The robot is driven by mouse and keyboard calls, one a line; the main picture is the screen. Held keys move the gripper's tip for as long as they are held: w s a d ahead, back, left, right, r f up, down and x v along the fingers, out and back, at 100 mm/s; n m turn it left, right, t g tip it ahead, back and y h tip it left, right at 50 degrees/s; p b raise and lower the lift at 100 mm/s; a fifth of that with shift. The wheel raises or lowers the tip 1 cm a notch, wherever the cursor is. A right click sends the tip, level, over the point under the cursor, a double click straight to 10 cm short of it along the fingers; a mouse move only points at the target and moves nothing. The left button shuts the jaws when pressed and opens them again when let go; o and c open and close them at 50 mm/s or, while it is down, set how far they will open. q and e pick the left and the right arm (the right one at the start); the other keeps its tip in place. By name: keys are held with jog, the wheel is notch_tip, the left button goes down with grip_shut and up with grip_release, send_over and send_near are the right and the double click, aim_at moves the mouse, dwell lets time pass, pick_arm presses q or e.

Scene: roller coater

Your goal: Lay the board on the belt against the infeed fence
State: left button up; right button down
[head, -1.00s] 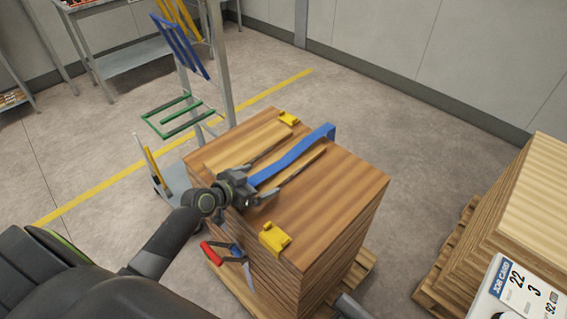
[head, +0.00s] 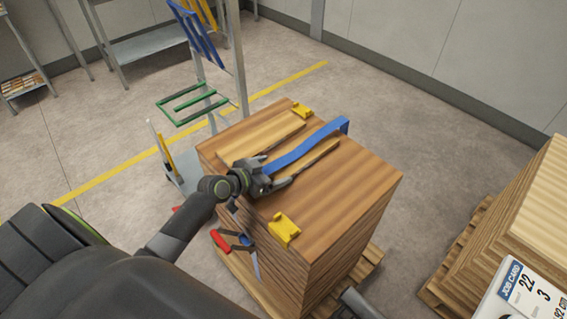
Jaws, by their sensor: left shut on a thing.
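The wooden boards stand in a tall stack (head: 365,185) on a pallet, with the brown top board face up. A blue strap-like strip (head: 310,145) runs across the top to its far edge. My left gripper (head: 277,172) is over the near left part of the top, with its fingers on either side of the strip's near end, and appears shut on it. The belt and infeed fence are not in view.
Yellow corner pieces sit at the far edge (head: 301,110) and near edge (head: 284,230) of the stack. A red-handled tool (head: 222,240) is at its near side. A rack with a green frame (head: 190,104) stands behind. Another stack (head: 535,205) with a job card (head: 528,292) is at right.

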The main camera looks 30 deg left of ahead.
pick_arm(q)
notch_tip(320, 180, up, 10)
jog(key=shift+r, duration=0.1)
jog(key=s+d+r+m+g+h, duration=0.1)
jog(key=s+d+r+m+h, duration=0.1)
jog(key=s+d, duration=0.1)
jog(key=s+d+r+m+g+h, duration=0.2)
jog(key=s+d+r, duration=0.1)
jog(key=s+d, duration=0.1)
jog(key=s+d+r+m+g+h, duration=0.1)
jog(key=s+d+r+m+h, duration=0.1)
jog(key=s, duration=0.4)
jog(key=shift+d+r+m+g+h, duration=0.2)
jog(key=shift+d+r+m, duration=0.15)
jog(key=shift+d, duration=0.2)
jog(key=shift+d+r+m+g+h, duration=0.25)
jog(key=shift+d+r, duration=0.1)
jog(key=shift+d, duration=0.15)
